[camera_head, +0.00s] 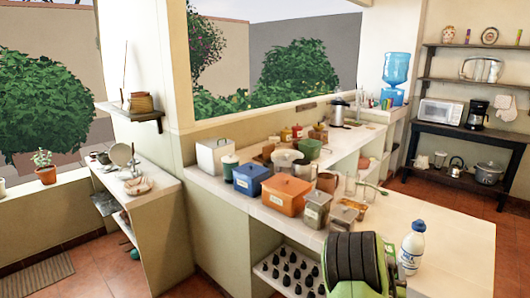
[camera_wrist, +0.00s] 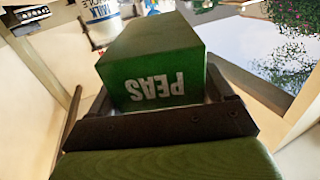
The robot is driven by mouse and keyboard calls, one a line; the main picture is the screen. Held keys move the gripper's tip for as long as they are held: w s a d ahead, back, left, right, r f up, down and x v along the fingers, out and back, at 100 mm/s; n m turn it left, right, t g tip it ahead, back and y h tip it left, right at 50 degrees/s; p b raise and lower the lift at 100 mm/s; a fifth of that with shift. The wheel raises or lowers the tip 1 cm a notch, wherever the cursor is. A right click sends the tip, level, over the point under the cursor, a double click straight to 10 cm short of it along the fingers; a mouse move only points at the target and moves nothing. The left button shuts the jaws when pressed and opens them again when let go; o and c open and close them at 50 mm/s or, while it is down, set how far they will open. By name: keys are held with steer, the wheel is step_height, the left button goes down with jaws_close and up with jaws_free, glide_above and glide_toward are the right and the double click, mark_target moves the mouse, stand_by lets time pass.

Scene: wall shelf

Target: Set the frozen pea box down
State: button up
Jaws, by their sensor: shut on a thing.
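The frozen pea box (camera_wrist: 150,58) is green with white "PEAS" lettering, upside down in the wrist view. My gripper (camera_wrist: 160,88) is shut on it, with dark jaws at its left and right sides. Whether the box touches a surface underneath cannot be told. In the head view my green and dark arm fills the bottom, right of centre, at the near edge of the counter (camera_head: 440,225).
A white milk bottle with a blue cap (camera_head: 412,248) stands on the counter just right of my arm; it also shows in the wrist view (camera_wrist: 103,22). Lidded canisters, including an orange one (camera_head: 286,195), crowd the counter's left. The counter's right part is bare.

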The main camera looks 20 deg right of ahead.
steer(key=w+a+n+t+y, duration=0.1)
steer(key=w+a+n+y, duration=0.1)
steer(key=a, duration=0.9)
steer(key=w+a+n+t+y, duration=0.2)
steer(key=w+a+y, duration=0.3)
steer(key=a, duration=0.7)
steer(key=w+a+n+t+y, duration=0.1)
steer(key=w+a+n+y, duration=0.3)
steer(key=a, duration=0.7)
steer(key=shift+a+r+t+y, duration=0.3)
steer(key=shift+t+y, duration=0.1)
steer(key=shift+y, duration=0.1)
